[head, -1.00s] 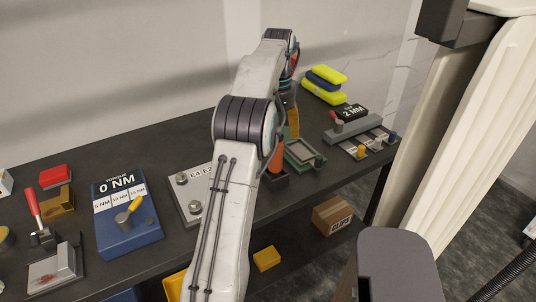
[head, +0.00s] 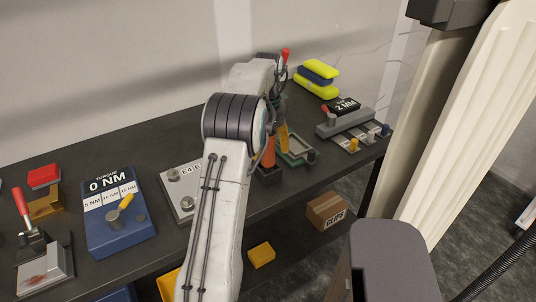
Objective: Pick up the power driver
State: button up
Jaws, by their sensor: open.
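The power driver is hard to make out. An upright orange part (head: 268,154) stands in a dark block on the bench, partly behind my arm, and may be its handle. A yellow-orange upright piece (head: 283,138) shows just behind it; I cannot tell whether the two belong together. My gripper (head: 275,112) is open and sits at the far end of my arm, close above these orange parts. My arm hides much of the gripper, so contact cannot be told.
A green-rimmed tray (head: 297,146) lies right of the orange parts, with a grey fixture (head: 345,125) beyond. A blue torque box (head: 118,225) and a grey plate (head: 178,200) are to the left. Yellow and blue cases (head: 317,78) stand at the back. A clips box (head: 328,210) is below.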

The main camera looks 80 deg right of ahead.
jog(key=c, duration=1.3)
